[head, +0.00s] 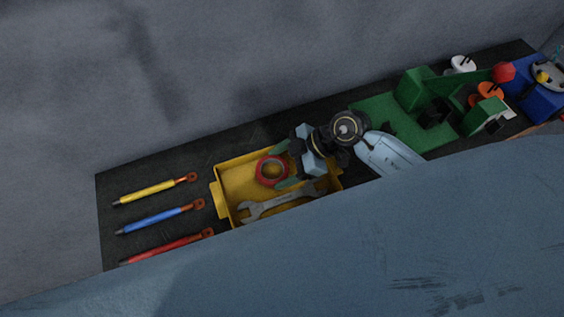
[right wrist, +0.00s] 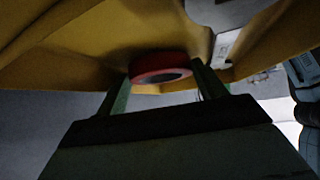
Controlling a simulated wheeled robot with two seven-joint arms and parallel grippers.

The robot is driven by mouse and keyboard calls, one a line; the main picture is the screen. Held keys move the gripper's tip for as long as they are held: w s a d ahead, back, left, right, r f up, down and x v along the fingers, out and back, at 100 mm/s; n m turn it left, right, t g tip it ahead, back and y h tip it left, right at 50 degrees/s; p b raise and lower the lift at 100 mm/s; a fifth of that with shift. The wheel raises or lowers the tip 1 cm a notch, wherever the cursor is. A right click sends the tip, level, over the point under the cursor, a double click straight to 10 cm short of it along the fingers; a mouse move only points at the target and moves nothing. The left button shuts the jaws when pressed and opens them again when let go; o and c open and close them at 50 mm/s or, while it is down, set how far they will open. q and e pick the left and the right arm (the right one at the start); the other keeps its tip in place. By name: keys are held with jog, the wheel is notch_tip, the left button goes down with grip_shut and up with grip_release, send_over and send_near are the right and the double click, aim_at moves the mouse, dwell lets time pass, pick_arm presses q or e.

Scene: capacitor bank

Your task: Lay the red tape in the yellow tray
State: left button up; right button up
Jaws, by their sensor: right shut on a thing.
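My right gripper (head: 279,167) reaches in from the right, with a green finger on each side of the tape. It is shut on the tape, which also shows between the fingers in the right wrist view (right wrist: 150,78). The tape is inside the tray's outline. I cannot tell whether it touches the tray floor. My left gripper is not in view.
A grey wrench (head: 262,208) lies in the tray, close to the tape. Yellow, blue and red probes (head: 155,191) lie left of the tray on the dark table (head: 225,143). A green fixture (head: 385,117) and a blue block (head: 541,101) stand to the right.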

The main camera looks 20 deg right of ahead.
jog(key=o, duration=1)
jog(key=shift+o, duration=0.2)
jog(key=v, duration=1.3)
jog(key=shift+s+d+r, duration=0.1)
jog(key=shift+d+r, duration=0.05)
